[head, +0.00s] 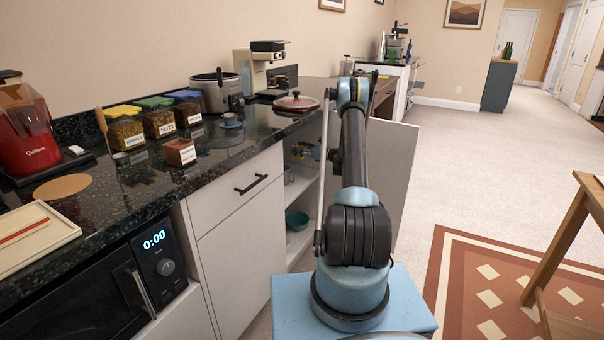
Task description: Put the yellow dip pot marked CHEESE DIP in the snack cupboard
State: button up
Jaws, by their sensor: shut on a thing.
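The snack cupboard (301,240) stands open under the counter, with its white door (404,165) swung out to the right. My arm hides part of the opening. My gripper (304,151) shows small and partly hidden at the upper part of the opening, above the middle shelf. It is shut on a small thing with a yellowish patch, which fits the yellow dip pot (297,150). The CHEESE DIP marking is too small to read. I cannot tell whether the pot touches a shelf.
A clear glass item (289,176) is on the shelf below my gripper, and a teal bowl (296,220) is lower down. The dark counter (215,160) above carries labelled snack boxes (159,124), a pot (216,92) and a red lid (296,102). A wooden stand (572,235) is at right; open floor lies behind.

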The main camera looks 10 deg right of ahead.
jog(key=shift+w+f, duration=0.2)
jog(key=shift+f, duration=0.1)
jog(key=f, duration=0.5)
jog(key=shift+w+d, duration=0.2)
jog(key=shift+d, duration=0.05)
jog(key=shift+s+f, duration=0.1)
jog(key=shift+f, duration=2.25)
jog(key=shift+f, duration=0.1)
jog(key=o, duration=1.3)
jog(key=v, duration=1.2)
jog(key=shift+s, duration=0.1)
